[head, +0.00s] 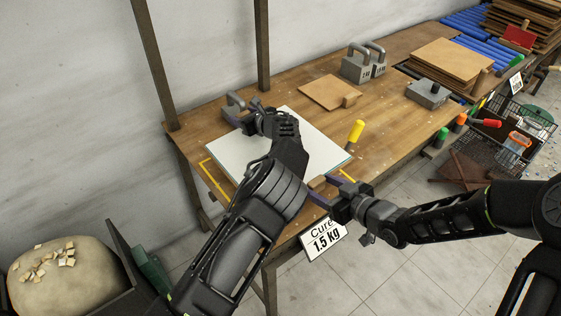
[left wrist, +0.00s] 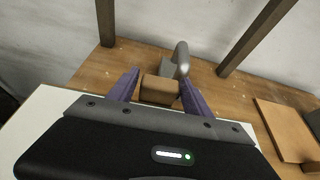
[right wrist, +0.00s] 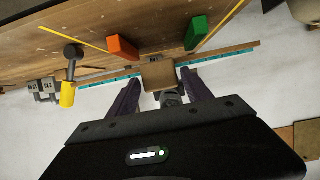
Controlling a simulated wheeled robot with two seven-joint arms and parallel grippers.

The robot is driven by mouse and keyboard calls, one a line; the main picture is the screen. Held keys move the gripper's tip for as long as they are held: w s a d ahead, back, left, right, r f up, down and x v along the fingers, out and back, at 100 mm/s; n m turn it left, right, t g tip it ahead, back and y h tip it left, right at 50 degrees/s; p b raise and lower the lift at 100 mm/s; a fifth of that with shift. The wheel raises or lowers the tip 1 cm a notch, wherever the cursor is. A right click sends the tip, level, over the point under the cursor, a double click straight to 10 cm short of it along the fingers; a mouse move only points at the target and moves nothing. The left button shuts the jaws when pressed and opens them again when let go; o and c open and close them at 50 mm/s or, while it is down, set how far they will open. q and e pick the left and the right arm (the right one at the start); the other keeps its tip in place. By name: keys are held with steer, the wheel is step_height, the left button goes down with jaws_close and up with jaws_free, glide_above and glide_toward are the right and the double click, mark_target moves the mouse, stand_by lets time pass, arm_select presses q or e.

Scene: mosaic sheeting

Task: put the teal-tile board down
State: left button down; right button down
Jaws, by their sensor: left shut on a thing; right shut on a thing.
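The teal-tile board (head: 318,146) is a white-topped sheet over the left part of the bench; a teal edge shows in the right wrist view (right wrist: 222,59). It also shows in the left wrist view (left wrist: 38,118). My left gripper (head: 247,118) is at its far left edge, shut on a brown wooden block (left wrist: 160,88). My right gripper (head: 326,191) is at its near right edge, shut on another brown block (right wrist: 159,74). My left arm hides part of the board. I cannot tell whether the board touches the bench.
Yellow tape corners (head: 216,181) mark the bench (head: 400,124). A grey weight (left wrist: 178,66) stands just beyond the left gripper. A yellow handle (head: 355,131) stands close to the board's right edge. A brown panel (head: 327,92) and more weights (head: 361,66) lie farther back.

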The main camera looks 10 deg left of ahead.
arm_select(q)
steer(key=shift+r, duration=0.25)
arm_select(e)
steer(key=shift+r, duration=0.2)
